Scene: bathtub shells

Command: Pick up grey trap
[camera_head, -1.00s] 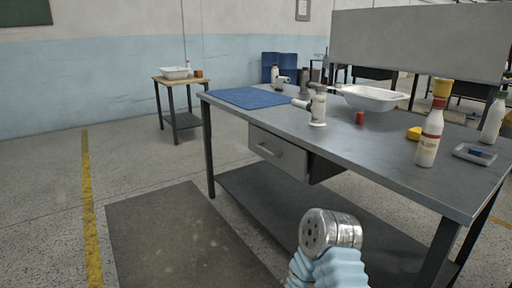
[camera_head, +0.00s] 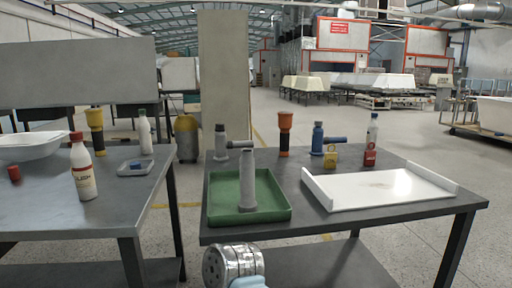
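A grey trap (camera_head: 221,144) stands upright at the back left of the right-hand table, behind the green tray. A short horizontal pipe seems to stick out to its right near the top. A second grey, upright pipe-like piece (camera_head: 248,184) with a flared foot stands in the green tray (camera_head: 224,214); its top overlaps the first piece's side pipe in the picture. I cannot tell for sure which piece that side pipe belongs to. A silver, rounded part with a light blue sleeve shows at the bottom; it seems to be part of my arm. No gripper fingers are in view.
The same table holds a white shallow tray (camera_head: 335,205), an orange-and-black torch (camera_head: 285,134), a blue trap (camera_head: 318,138), a yellow item (camera_head: 330,156) and a bottle (camera_head: 371,140). The left table (camera_head: 105,215) has a bottle (camera_head: 82,168). A gap separates the tables.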

